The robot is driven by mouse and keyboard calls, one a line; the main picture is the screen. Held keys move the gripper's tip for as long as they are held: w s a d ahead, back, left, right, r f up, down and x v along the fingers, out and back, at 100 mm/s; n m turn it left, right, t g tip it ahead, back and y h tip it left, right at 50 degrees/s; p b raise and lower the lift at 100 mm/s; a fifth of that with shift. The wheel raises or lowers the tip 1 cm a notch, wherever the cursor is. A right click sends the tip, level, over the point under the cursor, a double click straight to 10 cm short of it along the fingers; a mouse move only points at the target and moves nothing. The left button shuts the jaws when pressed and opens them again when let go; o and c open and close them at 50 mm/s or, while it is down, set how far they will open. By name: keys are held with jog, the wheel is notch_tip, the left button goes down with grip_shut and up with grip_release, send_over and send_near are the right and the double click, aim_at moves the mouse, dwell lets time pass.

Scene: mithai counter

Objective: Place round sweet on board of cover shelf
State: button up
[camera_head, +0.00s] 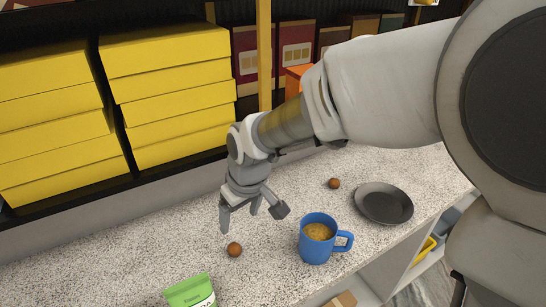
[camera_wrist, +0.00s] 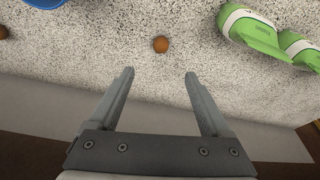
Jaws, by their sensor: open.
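A small brown round sweet (camera_head: 234,249) lies on the speckled counter, below my gripper in the head view. It also shows in the wrist view (camera_wrist: 161,44), ahead of the fingertips and between their lines. A second round sweet (camera_head: 334,183) lies near the dark plate and shows at the left edge of the wrist view (camera_wrist: 3,32). My gripper (camera_head: 240,222) is open and empty, with its fingers (camera_wrist: 158,76) apart and clear of the sweet. I cannot make out a cover shelf or its board for certain.
A blue mug (camera_head: 316,250) with a brown drink stands right of the nearer sweet. A dark plate (camera_head: 384,203) lies beyond it. Yellow boxes (camera_head: 168,95) fill the shelf behind. The counter (camera_head: 110,262) at left is clear.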

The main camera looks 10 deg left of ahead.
aim_at(234, 247)
jog(key=x, duration=1.5)
jog(key=shift+s+f, duration=0.1)
jog(key=shift+f, duration=0.2)
grip_shut()
